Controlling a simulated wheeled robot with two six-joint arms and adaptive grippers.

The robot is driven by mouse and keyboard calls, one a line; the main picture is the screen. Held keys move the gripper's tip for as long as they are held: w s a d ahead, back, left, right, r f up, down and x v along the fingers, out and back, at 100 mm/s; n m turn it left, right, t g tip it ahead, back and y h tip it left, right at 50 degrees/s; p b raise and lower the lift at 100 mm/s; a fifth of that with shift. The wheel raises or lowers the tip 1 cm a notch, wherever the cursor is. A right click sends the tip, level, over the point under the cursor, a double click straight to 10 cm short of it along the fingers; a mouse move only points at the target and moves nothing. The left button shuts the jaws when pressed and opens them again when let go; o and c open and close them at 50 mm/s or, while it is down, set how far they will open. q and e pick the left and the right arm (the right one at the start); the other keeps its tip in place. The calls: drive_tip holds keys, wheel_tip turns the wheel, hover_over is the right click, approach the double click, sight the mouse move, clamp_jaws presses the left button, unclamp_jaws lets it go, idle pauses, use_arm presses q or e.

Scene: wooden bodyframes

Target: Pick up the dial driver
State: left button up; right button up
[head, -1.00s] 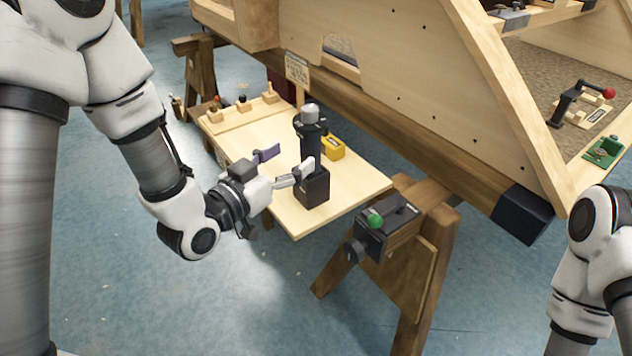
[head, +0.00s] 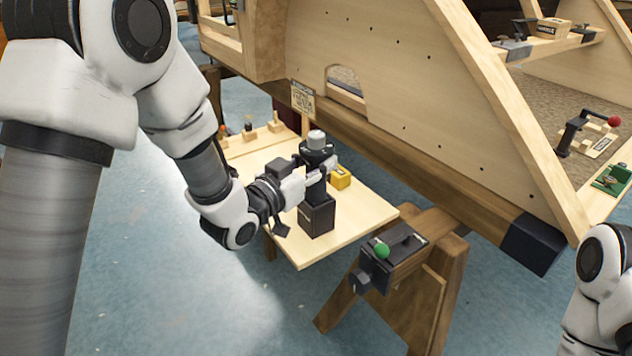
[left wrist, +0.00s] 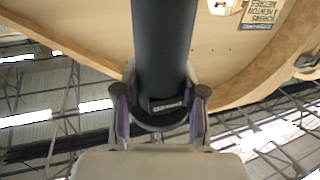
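The dial driver (head: 316,158), which I take to be the dark upright tool with a grey cap, stands in a black block (head: 318,216) on the wooden side shelf. My left gripper (head: 322,170) is at its dark shaft, below the collar. In the left wrist view the dark shaft (left wrist: 163,50) lies between the two purple-padded fingers of my left gripper (left wrist: 162,112). The fingers flank it closely; I cannot tell whether both pads press on it. The driver is upright. My right gripper is out of the picture.
A yellow block (head: 340,178) sits just behind the driver. Several pegs stand on a wooden rack (head: 250,143) at the shelf's far left. A sign (head: 302,98) and the large wooden frame (head: 420,110) rise behind. A black box with a green knob (head: 382,250) is at the front right.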

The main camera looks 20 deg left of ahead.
use_arm(q)
clamp_jaws()
drive_tip(key=shift+r, duration=0.1)
wheel_tip(320, 180, up, 11)
drive_tip(key=p, duration=0.5)
drive_tip(key=shift+r, duration=0.1)
wheel_tip(320, 180, up, 9)
drive_tip(key=p, duration=0.7)
drive_tip(key=shift+f, duration=0.2)
